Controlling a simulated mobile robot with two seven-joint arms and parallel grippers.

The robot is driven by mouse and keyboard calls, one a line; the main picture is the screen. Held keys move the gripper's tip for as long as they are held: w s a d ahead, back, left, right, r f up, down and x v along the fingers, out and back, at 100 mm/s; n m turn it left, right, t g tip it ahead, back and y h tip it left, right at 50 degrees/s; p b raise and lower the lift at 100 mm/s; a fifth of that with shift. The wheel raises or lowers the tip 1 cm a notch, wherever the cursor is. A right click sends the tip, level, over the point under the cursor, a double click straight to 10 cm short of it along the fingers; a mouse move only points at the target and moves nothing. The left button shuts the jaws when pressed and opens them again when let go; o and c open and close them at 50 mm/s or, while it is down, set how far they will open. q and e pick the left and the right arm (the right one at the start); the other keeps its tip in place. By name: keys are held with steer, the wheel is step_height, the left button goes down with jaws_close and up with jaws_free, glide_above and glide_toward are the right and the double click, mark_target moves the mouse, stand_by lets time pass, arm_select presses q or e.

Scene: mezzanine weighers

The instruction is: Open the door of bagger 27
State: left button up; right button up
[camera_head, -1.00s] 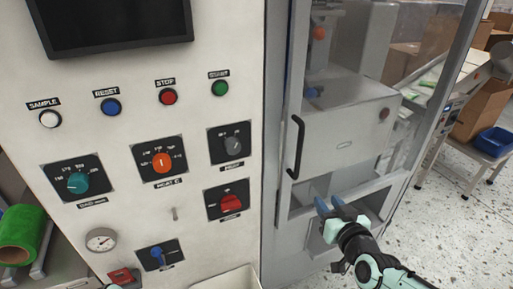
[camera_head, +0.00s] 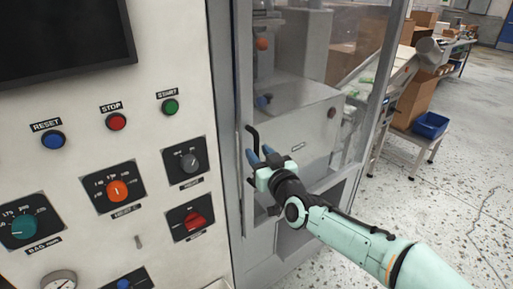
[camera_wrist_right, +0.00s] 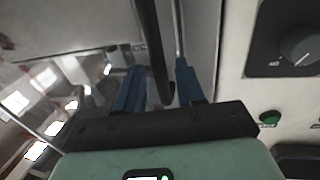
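The bagger's clear door (camera_head: 335,75) in a grey frame stands right of the white control panel and looks closed. Its black vertical handle (camera_head: 252,137) is on the door's left side, and its lower part is partly hidden by my right gripper. My right gripper (camera_head: 259,156) is at the handle with its blue fingers apart. In the right wrist view the handle (camera_wrist_right: 152,45) runs between the two fingers (camera_wrist_right: 160,88), with a visible gap to the right-hand finger. My left gripper is not in view.
The control panel (camera_head: 70,165) left of the door carries several buttons, a red knob (camera_head: 193,220), an orange knob (camera_head: 118,191) and a dark screen (camera_head: 60,40). Right of the machine, a small table holds a blue bin (camera_head: 430,124). The speckled floor (camera_head: 440,200) there is clear.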

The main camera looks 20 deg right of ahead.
steer(key=shift+w+a, duration=0.2)
steer(key=shift+w, duration=0.85)
jaws_close()
